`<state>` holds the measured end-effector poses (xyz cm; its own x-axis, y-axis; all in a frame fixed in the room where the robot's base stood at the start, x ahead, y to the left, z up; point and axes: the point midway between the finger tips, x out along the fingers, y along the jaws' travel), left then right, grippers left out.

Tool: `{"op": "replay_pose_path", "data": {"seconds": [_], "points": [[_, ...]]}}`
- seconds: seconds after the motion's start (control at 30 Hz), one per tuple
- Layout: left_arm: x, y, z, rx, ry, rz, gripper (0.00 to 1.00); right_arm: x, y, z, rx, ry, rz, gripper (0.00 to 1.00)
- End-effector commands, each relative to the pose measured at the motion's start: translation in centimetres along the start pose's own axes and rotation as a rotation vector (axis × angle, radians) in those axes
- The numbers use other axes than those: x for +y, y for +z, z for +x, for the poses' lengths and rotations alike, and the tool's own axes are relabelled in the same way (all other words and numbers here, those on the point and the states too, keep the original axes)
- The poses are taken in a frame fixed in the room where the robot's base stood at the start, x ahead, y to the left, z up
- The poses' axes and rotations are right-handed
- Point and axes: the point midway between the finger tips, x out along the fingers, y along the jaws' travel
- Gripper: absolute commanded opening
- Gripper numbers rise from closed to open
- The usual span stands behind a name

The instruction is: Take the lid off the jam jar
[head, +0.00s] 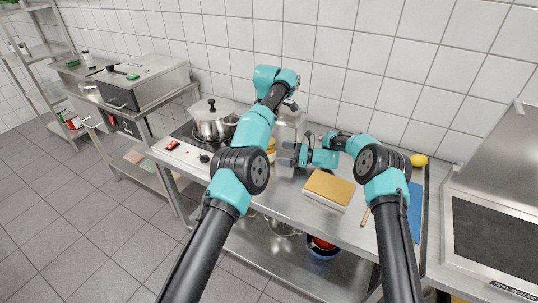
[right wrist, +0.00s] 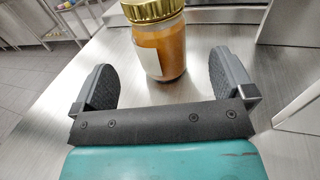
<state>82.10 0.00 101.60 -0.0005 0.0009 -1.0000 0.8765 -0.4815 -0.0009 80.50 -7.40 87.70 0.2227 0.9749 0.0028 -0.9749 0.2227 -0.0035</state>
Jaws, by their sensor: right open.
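The jam jar (right wrist: 172,48) stands upright on the steel counter in the right wrist view, with orange-brown contents and a pale label. Its gold lid (right wrist: 153,9) is on it, cut off by the top edge. In the head view a small part of the jar (head: 271,147) shows, mostly hidden behind my left arm. My right gripper (head: 286,155) is open and empty, its fingers pointing at the jar, which stands between and just beyond the fingertips. My left gripper (head: 291,104) is small and partly hidden behind the jar area, above the counter; its fingers are unclear.
A lidded steel pot (head: 212,120) stands on a hob at the left. A yellow-topped block (head: 330,187) lies in front of my right gripper. A blue board (head: 415,212), a yellow lemon-like fruit (head: 418,160) and a thin wooden stick (head: 365,217) are at the right.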

Motion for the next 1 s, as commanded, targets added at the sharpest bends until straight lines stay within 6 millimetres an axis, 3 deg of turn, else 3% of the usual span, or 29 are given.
{"op": "replay_pose_path", "data": {"seconds": [0.27, 0.73, 1.0], "points": [[0.0, 0.0, 0.0, -0.001, 0.001, 0.002, 0.88, 0.0, 0.0, 0.5, 0.002, 0.001, -0.001, 1.0], [0.0, 0.0, 0.0, -0.001, 0.001, 0.002, 0.88, 0.1, -0.1, 6.1, 0.003, 0.002, -0.002, 1.0], [0.0, 0.0, 0.0, -0.001, 0.001, 0.002, 0.88, 0.0, 0.0, 7.5, 0.002, -0.001, -0.001, 1.0]]}}
